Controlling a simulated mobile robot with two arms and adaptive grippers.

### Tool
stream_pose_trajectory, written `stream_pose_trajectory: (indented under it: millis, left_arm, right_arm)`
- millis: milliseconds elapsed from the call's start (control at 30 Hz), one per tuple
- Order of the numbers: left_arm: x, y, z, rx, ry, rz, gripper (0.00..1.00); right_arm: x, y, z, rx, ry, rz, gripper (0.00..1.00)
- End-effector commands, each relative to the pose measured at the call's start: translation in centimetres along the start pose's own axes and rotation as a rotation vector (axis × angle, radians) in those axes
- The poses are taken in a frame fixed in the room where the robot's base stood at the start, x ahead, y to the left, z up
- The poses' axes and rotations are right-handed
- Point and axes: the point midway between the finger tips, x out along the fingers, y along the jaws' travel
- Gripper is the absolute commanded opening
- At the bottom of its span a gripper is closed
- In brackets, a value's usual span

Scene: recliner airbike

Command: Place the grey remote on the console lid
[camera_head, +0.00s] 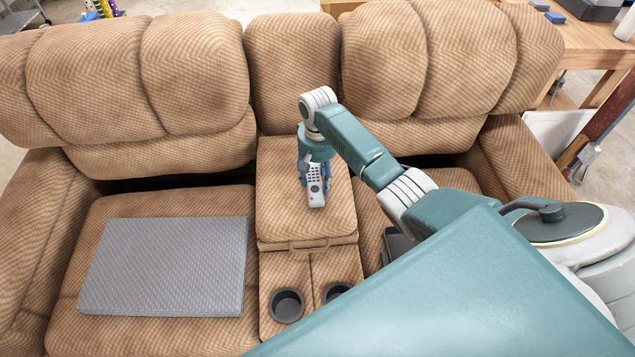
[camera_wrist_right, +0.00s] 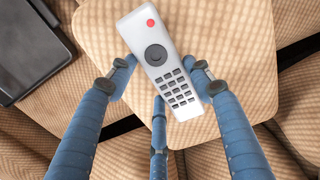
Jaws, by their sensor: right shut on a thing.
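The grey remote (camera_head: 315,186) has dark buttons and one red button. It also shows in the right wrist view (camera_wrist_right: 160,62), its keypad end between the blue fingers. My right gripper (camera_head: 314,178) is shut on the remote, over the console lid. The console lid (camera_head: 275,205) is the tan padded top between the two seats, and it also shows in the right wrist view (camera_wrist_right: 240,50). The remote is over the lid; I cannot tell whether it touches it. My left gripper is not in view.
A grey textured flat box (camera_head: 165,265) lies on the left seat. Two dark cup holders, the left one (camera_head: 287,305) and the right one (camera_head: 337,291), sit in front of the lid. A dark flat object (camera_wrist_right: 30,45) lies on the right seat. A wooden table (camera_head: 580,40) stands behind at right.

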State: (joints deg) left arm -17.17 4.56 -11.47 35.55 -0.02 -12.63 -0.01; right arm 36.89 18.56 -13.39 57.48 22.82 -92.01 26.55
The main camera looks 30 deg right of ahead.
Motion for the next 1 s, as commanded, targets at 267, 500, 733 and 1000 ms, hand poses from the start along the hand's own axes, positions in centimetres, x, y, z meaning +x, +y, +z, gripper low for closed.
stream_pose_trajectory:
  millis: [267, 500, 733, 1000]
  left_arm:
    - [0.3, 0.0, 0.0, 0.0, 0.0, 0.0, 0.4]
    - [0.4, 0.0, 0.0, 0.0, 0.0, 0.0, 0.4]
    - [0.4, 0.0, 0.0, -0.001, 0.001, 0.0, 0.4]
    - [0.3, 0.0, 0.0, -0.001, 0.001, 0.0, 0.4]
  right_arm:
    - [2.3, 0.0, 0.0, 0.0, 0.001, 0.0, 0.23]
    - [2.4, 0.0, 0.0, 0.0, 0.0, 0.0, 0.23]
    - [2.6, 0.0, 0.0, 0.0, 0.001, 0.0, 0.69]
    - [2.4, 0.0, 0.0, 0.0, 0.001, 0.0, 0.69]
